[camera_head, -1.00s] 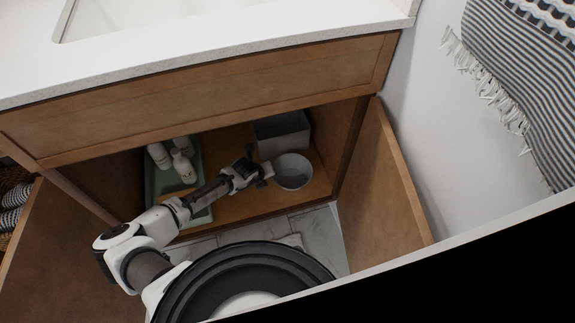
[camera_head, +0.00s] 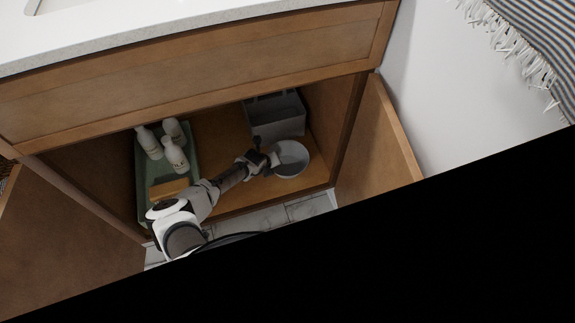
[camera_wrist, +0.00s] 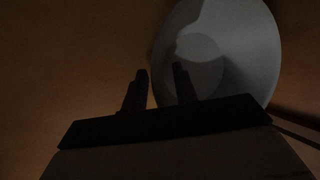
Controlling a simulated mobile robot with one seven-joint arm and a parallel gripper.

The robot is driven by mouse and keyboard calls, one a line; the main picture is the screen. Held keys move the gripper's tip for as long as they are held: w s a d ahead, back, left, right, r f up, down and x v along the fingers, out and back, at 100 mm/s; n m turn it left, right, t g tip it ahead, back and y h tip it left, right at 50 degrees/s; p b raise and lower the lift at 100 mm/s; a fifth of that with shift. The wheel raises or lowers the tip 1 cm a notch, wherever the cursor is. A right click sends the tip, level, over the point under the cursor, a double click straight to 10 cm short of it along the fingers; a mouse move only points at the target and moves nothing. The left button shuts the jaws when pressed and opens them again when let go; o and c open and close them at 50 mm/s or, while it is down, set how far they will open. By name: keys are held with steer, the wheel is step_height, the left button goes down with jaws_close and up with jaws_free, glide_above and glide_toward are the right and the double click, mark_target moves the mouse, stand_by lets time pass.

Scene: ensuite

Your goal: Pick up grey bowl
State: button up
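The grey bowl (camera_head: 293,160) stands upright on the wooden cabinet floor, toward the right side. In the wrist view the bowl (camera_wrist: 238,45) fills the upper right. My gripper (camera_head: 272,161) is at the bowl's left edge. In the wrist view my gripper (camera_wrist: 160,78) has its two dark fingers apart. The left finger is outside the bowl and the right finger overlaps its inside, with the left rim between them. The picture is dark, and I cannot tell whether a finger touches the bowl.
A grey box (camera_head: 277,118) stands behind the bowl. A green tray (camera_head: 148,190) with several white bottles (camera_head: 175,155) and a tan block (camera_head: 168,188) is at the left. The cabinet's right door (camera_head: 392,135) is open, close to the bowl's right. The countertop overhangs above.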

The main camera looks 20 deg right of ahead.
steer(key=shift+w+f, duration=0.1)
steer(key=shift+f, duration=0.15)
jaws_close()
steer(key=shift+r, duration=0.1)
